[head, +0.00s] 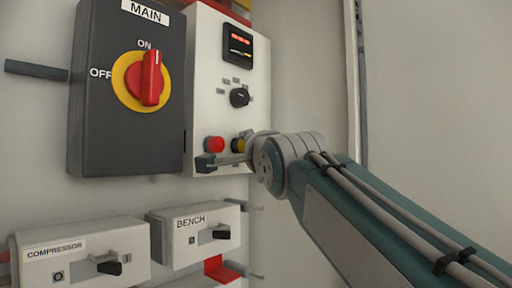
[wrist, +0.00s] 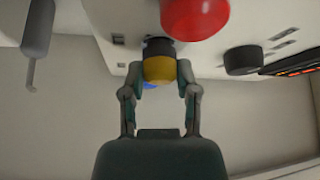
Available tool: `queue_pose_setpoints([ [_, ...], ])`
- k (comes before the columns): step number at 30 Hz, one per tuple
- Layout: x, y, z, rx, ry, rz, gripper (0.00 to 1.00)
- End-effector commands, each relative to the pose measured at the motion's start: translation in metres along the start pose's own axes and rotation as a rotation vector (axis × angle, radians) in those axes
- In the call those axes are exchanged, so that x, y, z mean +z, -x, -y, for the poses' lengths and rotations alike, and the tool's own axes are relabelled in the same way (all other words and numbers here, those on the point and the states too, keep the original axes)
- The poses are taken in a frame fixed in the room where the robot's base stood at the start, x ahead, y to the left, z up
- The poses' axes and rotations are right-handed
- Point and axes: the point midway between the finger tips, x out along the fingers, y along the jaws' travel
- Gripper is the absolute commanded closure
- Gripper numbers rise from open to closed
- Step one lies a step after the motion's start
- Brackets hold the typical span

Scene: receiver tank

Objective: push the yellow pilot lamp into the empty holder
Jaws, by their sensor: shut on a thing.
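The yellow pilot lamp (wrist: 158,70) sits between the two fingers of my gripper (wrist: 157,76) in the wrist view. My gripper is shut on it, one finger on each side. A dark round collar (wrist: 159,46) lies directly beyond the lamp at the panel face; I cannot tell if it belongs to the lamp or the holder, or how deep the lamp sits. In the head view only a sliver of the yellow lamp (head: 237,145) shows behind my gripper, below the black knob. The empty holder's opening is not visible. A small blue patch shows behind the lamp.
A red lamp (head: 214,144) is close beside the yellow one on the white panel (head: 208,100). A black knob (head: 239,97) and display (head: 238,48) are above. The MAIN switch box (head: 95,120) stands left, with COMPRESSOR (head: 75,262) and BENCH (head: 190,245) boxes below.

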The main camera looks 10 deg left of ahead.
Motion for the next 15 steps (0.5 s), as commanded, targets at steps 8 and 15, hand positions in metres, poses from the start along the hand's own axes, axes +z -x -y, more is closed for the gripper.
queue_pose_setpoints([
  [8, 0.0029, -0.0041, 0.0001, 0.0, 0.0, 0.0, 0.92],
  [15, 0.0038, -0.0051, 0.0, -0.001, 0.0, 0.0, 0.19],
])
